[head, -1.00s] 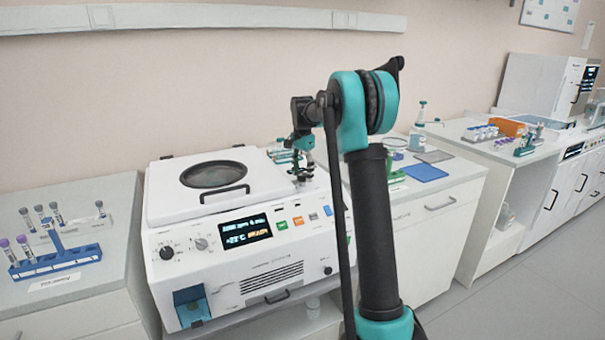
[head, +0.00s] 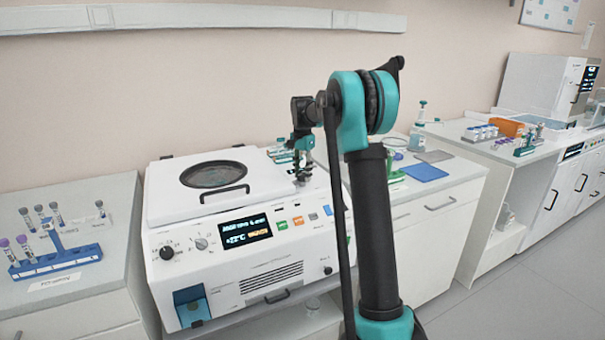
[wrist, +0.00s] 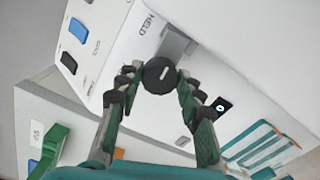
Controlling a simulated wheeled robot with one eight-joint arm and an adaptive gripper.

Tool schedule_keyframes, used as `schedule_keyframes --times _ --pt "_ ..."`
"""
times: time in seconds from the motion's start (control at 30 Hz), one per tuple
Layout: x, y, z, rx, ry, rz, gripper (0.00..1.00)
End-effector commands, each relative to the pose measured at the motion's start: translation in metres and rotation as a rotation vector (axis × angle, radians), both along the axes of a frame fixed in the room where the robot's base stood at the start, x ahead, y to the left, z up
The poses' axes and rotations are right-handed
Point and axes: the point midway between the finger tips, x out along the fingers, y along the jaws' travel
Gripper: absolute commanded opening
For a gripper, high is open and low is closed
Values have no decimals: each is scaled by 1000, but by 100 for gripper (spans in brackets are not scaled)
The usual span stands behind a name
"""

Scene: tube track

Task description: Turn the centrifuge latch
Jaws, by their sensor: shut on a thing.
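The white centrifuge (head: 170,205) stands on the bench in the head view, with its lid down and a dark round window on top. In the wrist view, the latch (wrist: 160,75) is a round black knob with a short white mark. It sits beside a grey metal bar (wrist: 177,45) on the white casing. My gripper (wrist: 158,78) is shut on the latch, with one finger on each side of it. In the head view, my gripper (head: 303,172) points down at the right end of the lid, and hides the latch there.
A blue rack with tubes (head: 55,262) stands on the left bench. The lid handle (head: 224,192) is at the lid's front.

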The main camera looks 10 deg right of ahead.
Motion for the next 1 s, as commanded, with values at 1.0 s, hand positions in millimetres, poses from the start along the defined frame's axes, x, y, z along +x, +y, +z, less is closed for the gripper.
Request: schedule_keyframes --times 1.0 --pt "0 -1 0 0 -1 939 8"
